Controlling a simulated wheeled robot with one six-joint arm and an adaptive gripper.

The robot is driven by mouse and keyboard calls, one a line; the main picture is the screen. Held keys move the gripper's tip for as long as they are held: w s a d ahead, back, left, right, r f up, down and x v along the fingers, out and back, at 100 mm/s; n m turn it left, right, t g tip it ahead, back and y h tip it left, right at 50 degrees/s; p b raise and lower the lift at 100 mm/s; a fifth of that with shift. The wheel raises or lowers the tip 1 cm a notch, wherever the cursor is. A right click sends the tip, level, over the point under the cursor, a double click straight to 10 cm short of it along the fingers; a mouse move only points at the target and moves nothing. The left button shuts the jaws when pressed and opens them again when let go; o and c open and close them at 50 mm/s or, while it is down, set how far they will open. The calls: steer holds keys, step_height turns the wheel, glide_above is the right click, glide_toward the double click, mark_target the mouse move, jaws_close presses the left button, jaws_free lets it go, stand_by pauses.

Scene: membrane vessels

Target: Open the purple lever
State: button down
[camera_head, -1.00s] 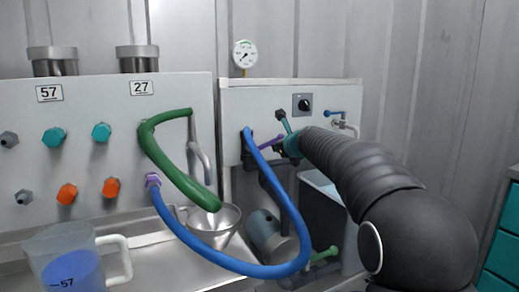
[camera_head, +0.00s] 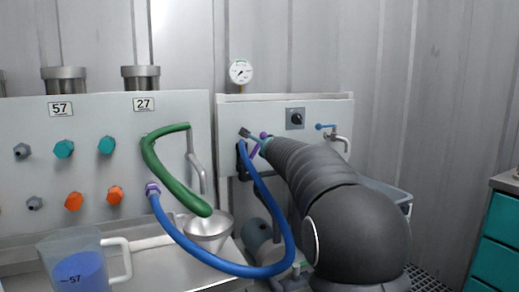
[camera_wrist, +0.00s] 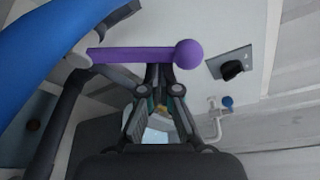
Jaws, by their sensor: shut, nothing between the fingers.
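The purple lever (camera_head: 257,147) with a round ball end is on the right-hand panel, beside the upper end of the blue hose. In the wrist view the purple lever (camera_wrist: 130,55) lies across the picture, its ball toward the right. My gripper (camera_wrist: 159,76) is shut and empty, its fingertips at the bar just left of the ball. I cannot tell whether they touch it.
The blue hose (camera_head: 284,215) loops in front of the panel, close to the lever; it is large at left in the wrist view (camera_wrist: 45,45). A black knob (camera_head: 296,118) and a small blue-handled tap (camera_head: 326,127) are to the right. A pressure gauge (camera_head: 240,71) stands above.

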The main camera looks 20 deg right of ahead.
steer(key=shift+a+r+n, duration=0.1)
steer(key=shift+a+n, duration=0.2)
steer(key=shift+a+r, duration=0.1)
steer(key=shift+a, duration=0.1)
steer(key=shift+a+r+n, duration=0.1)
steer(key=shift+a+n, duration=0.05)
steer(key=shift+n, duration=0.25)
steer(key=shift+s+a+r+n+t+h+b, duration=0.15)
steer(key=shift+a+r+n+t+b, duration=0.2)
steer(key=shift+n, duration=0.35)
steer(key=shift+a+n+t+h+b, duration=0.1)
steer(key=shift+a+n+t+b, duration=0.1)
steer(key=shift+a+n+b, duration=0.4)
steer(key=shift+s+a+r+n+t+h+b, duration=0.1)
steer(key=shift+a+r+n+t+h+b, duration=0.15)
steer(key=shift+n, duration=0.55)
steer(key=shift+a, duration=0.1)
